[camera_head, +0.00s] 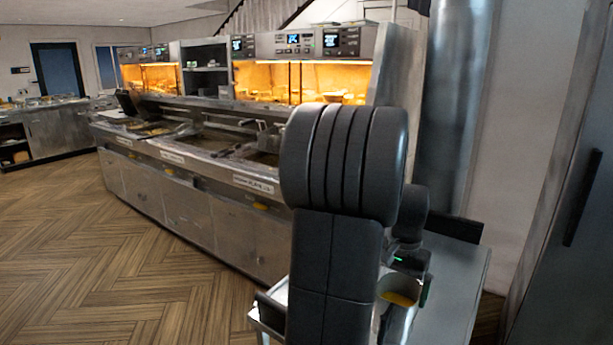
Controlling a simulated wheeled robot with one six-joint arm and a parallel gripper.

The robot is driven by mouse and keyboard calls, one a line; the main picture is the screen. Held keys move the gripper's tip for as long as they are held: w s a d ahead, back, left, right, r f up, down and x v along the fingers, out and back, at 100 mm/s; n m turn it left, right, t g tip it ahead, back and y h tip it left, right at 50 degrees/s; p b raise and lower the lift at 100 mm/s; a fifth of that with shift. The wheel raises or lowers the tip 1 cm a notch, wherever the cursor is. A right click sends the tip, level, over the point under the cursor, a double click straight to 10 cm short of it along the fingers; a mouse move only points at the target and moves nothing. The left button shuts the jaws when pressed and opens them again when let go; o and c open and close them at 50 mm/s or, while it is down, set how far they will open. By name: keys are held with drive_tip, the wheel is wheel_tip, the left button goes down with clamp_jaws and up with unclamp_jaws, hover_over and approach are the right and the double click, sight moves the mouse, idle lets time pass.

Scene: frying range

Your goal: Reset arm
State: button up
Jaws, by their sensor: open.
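My arm stands large in the middle of the head view, its thick black links covering part of the fryer range and the floor behind. My gripper (411,268) shows only in part at the lower right of the arm, as a dark body with a small green light. It is above and beside a pale container (398,313) with something yellow inside. I see nothing held in it. Its fingertips are mostly hidden, and I cannot tell whether it touches the container.
A long steel fryer range (215,205) runs along the left of my arm, with lit warming bays (300,82) above. A grey worktop (455,290) lies at the right, near a steel column (455,110) and dark door (570,200). The wooden floor (90,260) at left is clear.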

wheel_tip(320, 180, down, 5)
drive_tip(key=shift+r, duration=0.15)
wheel_tip(320, 180, up, 3)
idle(0.3)
